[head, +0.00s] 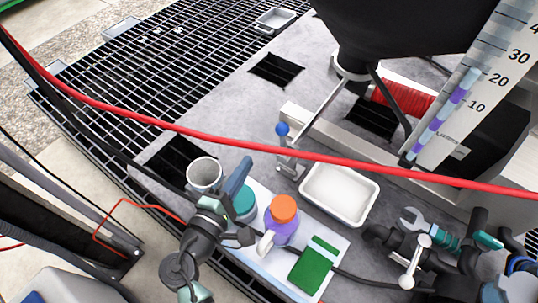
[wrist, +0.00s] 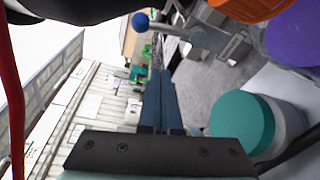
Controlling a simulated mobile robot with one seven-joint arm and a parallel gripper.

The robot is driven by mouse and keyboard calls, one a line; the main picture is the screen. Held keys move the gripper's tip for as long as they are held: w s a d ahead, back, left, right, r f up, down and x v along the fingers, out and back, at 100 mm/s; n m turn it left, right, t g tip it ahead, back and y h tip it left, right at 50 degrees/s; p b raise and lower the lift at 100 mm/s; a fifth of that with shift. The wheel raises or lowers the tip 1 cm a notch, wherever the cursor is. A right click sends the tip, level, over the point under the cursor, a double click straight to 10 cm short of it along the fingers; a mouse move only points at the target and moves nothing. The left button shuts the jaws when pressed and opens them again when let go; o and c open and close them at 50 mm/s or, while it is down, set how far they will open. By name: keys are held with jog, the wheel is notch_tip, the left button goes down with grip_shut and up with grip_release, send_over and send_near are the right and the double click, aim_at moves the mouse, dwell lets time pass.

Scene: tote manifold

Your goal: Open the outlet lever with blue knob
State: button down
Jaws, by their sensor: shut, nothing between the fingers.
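The outlet lever's blue knob (head: 282,129) tops a short metal lever (head: 286,152) beside the end of a grey metal channel, at the middle of the head view. The blue knob (wrist: 140,22) also shows near the top of the wrist view, its metal arm running right to a bracket (wrist: 232,45). My gripper (head: 244,163) is shut and empty. It is to the left of and below the knob in the head view, apart from it. Its blue-grey fingers (wrist: 158,78) are pressed together in the wrist view, pointing up toward the lever.
A white tray (head: 372,188) lies right of the lever. A red hose (head: 235,143) crosses the head view. A black hopper (head: 400,30) is above.

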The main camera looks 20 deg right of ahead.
aim_at(283, 143)
jog(key=shift+w+a+m+h+b, duration=0.45)
jog(key=shift+w+a+m+h, duration=0.25)
jog(key=shift+m, duration=0.3)
jog(key=shift+w+d+r, duration=0.1)
jog(key=shift+w, duration=0.1)
jog(key=w+d+p, duration=0.1)
jog(key=w+d, duration=0.1)
jog(key=d, duration=0.6)
jog(key=shift+w+d+r, duration=0.2)
jog(key=shift+w+d, duration=0.1)
jog(key=shift+d, duration=0.1)
